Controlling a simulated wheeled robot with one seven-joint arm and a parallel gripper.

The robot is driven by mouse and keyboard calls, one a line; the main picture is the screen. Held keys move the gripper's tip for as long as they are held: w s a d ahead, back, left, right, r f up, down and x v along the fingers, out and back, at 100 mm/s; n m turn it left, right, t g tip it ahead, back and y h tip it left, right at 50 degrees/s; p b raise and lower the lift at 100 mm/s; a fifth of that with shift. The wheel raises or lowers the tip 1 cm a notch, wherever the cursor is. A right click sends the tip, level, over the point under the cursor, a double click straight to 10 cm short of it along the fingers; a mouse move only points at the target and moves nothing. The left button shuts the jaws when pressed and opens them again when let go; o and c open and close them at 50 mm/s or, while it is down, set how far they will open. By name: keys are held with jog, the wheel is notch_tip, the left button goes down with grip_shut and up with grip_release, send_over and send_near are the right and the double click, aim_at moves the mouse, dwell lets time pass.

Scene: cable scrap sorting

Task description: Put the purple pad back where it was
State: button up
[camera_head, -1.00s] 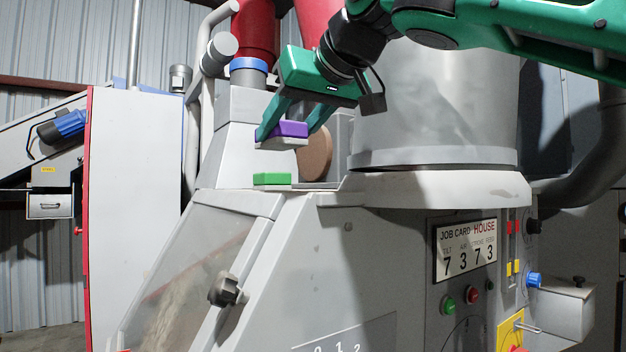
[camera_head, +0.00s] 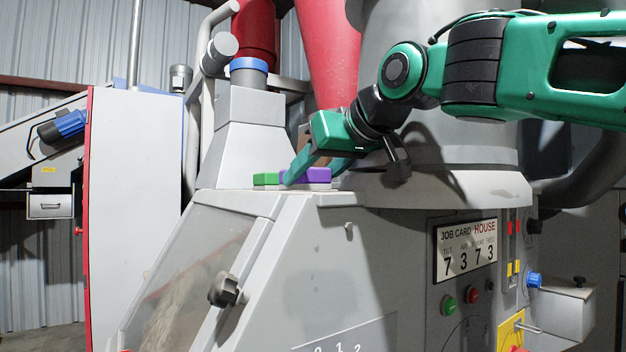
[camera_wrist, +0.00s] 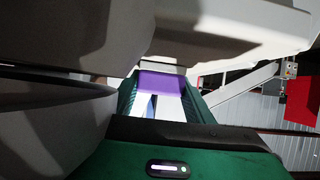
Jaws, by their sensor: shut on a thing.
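The purple pad (camera_head: 318,175) is a small block with a pale underside. It is low at the machine's top ledge, just right of the green pad (camera_head: 266,179). My gripper (camera_head: 305,172) is shut on the purple pad, its fingers reaching down from the upper right; one finger covers part of the pad. In the wrist view the purple pad (camera_wrist: 162,83) lies between the two green fingers. The pad looks level and at ledge height; I cannot tell whether its underside touches the ledge.
The large grey drum (camera_head: 440,150) with its flared rim stands close to the right of the ledge. A grey tapered hopper (camera_head: 240,140) rises behind the green pad. The job card (camera_head: 466,250), buttons and knobs are on the machine's front, lower right.

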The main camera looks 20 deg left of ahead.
jog(key=shift+f, duration=0.1)
jog(key=o, duration=1.6)
jog(key=v, duration=1.2)
jog(key=shift+s, duration=0.1)
